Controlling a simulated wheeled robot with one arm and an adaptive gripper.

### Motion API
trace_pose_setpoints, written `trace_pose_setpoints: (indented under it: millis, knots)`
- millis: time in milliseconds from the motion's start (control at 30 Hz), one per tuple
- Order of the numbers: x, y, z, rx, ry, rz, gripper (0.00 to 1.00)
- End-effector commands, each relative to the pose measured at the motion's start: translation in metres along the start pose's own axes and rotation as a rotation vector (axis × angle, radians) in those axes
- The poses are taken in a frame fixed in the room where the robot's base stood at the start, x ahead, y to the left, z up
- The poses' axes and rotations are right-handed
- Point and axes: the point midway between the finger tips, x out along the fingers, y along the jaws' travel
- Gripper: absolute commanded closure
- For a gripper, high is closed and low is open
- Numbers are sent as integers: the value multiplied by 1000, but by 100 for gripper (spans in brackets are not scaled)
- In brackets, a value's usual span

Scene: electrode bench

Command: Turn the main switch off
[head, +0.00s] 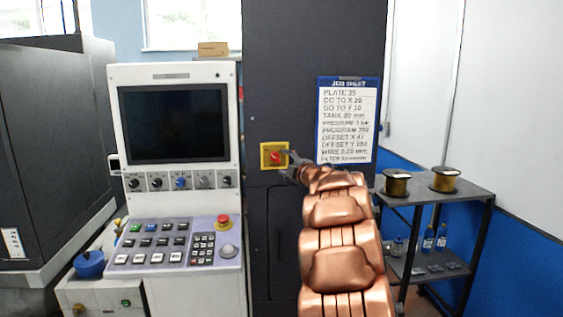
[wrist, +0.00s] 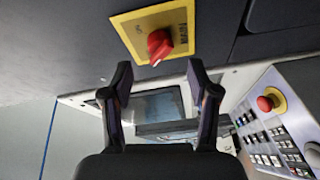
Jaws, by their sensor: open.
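The main switch is a red rotary knob (head: 275,157) on a yellow plate (head: 265,148), set in the dark cabinet front. In the wrist view the red knob (wrist: 159,44) sits on its yellow plate (wrist: 130,29), just beyond the fingertips. My gripper (head: 289,157) is at the right edge of the plate in the head view. In the wrist view my gripper (wrist: 158,72) is open and empty, with its two fingers spread below the knob. The fingers look apart from the knob.
A control console with a dark screen (head: 174,122) and a red emergency button (head: 222,220) stands left of the cabinet. A job sheet (head: 347,120) hangs right of the switch. A shelf cart (head: 435,196) with spools stands at the right.

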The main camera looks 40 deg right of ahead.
Motion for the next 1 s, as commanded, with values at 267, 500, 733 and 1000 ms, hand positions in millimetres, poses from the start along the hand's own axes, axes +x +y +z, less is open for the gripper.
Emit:
trace_pose_setpoints:
  millis: [267,500,733,1000]
  knots:
    - [-38,1,0,1,-2,2,40]
    - [-58,0,1,1,-3,0,40]
    - [-62,0,0,1,-2,1,40]
    - [-62,0,0,1,-1,1,40]
